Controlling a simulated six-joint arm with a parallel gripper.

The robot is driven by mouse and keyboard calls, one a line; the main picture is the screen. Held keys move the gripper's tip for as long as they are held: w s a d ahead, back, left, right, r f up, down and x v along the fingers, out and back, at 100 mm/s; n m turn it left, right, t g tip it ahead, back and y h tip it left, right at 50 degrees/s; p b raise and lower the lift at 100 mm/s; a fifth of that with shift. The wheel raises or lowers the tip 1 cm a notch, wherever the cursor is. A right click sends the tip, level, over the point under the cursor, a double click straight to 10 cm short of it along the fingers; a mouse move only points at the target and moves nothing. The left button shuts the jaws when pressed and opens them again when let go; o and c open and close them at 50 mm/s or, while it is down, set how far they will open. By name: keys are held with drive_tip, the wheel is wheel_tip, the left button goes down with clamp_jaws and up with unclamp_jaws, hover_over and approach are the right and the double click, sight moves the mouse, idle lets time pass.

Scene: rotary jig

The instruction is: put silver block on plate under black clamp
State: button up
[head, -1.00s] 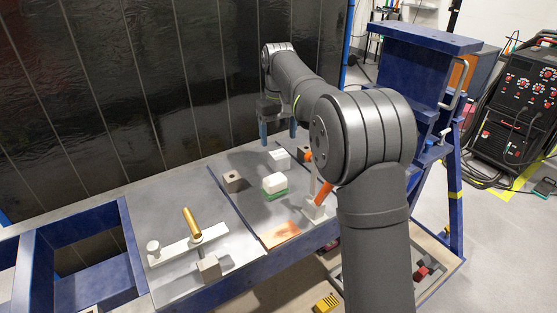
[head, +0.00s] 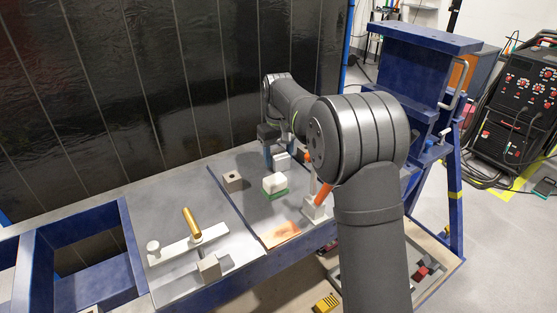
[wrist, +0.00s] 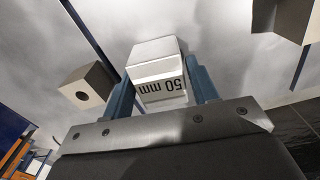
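The silver block (head: 281,161) stands on the table, pale grey-white. In the wrist view the block (wrist: 158,72) shows a "50 mm" label, upside down. My gripper (head: 280,155) is down around it, with one blue finger on each side. In the wrist view my gripper (wrist: 160,90) looks open, with the fingers very close to the block's sides; contact is not clear. I cannot make out a black clamp or its plate; my arm covers part of the right side. A clamp with an orange handle (head: 324,194) stands right of the block.
A white block on a green base (head: 275,184) is just in front. A grey-brown block with a hole (head: 233,181) is to the left. Another holed block (wrist: 88,88) shows beside my gripper. A gold-handled fixture (head: 192,224) and a grey block (head: 208,268) are front left.

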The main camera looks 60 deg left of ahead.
drive_tip(key=c, duration=1)
drive_tip(key=shift+o, duration=0.2)
drive_tip(key=shift+r, duration=0.15)
